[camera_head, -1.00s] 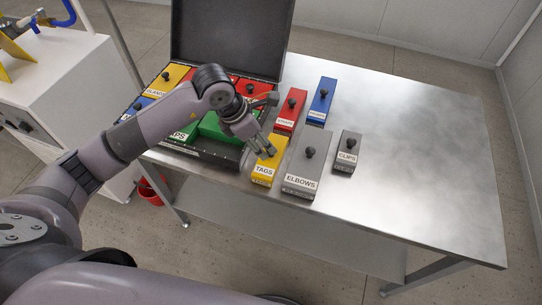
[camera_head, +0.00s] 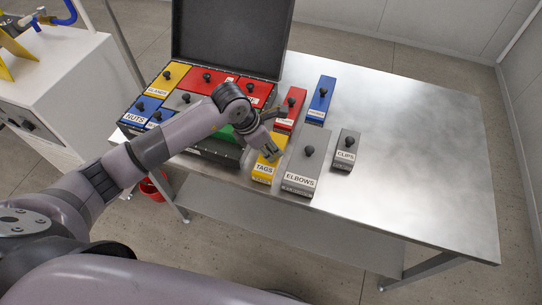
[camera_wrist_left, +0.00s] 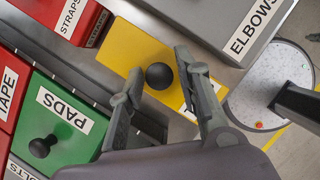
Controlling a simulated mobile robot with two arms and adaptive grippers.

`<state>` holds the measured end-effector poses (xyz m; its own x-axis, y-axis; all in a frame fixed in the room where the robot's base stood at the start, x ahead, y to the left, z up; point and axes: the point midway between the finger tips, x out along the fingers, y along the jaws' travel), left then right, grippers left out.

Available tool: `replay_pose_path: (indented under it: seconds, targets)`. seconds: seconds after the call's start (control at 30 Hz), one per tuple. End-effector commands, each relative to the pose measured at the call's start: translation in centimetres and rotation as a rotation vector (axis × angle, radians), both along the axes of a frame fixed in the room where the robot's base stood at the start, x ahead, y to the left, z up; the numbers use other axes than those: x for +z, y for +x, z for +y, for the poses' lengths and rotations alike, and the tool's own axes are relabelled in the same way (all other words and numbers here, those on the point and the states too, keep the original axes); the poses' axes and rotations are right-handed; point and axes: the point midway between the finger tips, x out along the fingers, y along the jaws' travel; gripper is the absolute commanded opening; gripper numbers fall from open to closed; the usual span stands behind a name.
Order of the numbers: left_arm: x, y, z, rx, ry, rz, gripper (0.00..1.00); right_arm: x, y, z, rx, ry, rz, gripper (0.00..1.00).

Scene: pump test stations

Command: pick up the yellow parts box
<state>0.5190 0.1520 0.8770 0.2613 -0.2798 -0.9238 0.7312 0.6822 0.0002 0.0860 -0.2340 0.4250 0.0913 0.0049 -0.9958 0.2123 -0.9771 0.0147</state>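The yellow parts box labelled TAGS (camera_head: 263,172) lies on the metal table, beside the open case, with a black knob on its lid. In the left wrist view the yellow box (camera_wrist_left: 122,47) and its round black knob show clearly. My left gripper (camera_head: 272,150) is over the box and hides part of its lid. In the wrist view the left gripper (camera_wrist_left: 158,70) is open, with one finger on each side of the knob and gaps visible. My right gripper is not in view.
A grey ELBOWS box (camera_head: 302,165) stands close on the right of the yellow one. A grey CLIPS box (camera_head: 345,150), a red box (camera_head: 291,105) and a blue box (camera_head: 321,100) are nearby. The open black case (camera_head: 230,40) holds several coloured boxes, one yellow (camera_head: 166,80). The table's right side is clear.

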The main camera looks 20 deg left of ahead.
Motion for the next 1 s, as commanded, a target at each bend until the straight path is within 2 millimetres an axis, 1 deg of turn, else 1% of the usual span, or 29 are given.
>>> replay_pose_path:
  seconds: [0.07,0.4,1.0]
  targets:
    - [-0.01,0.01,0.05,0.000,0.001,0.000,0.23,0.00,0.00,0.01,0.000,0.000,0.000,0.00]
    - [-0.02,0.00,0.05,0.001,0.001,0.000,0.01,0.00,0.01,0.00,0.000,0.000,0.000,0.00]
    - [0.04,0.03,0.05,0.001,0.000,0.000,0.00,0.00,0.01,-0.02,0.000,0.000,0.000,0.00]
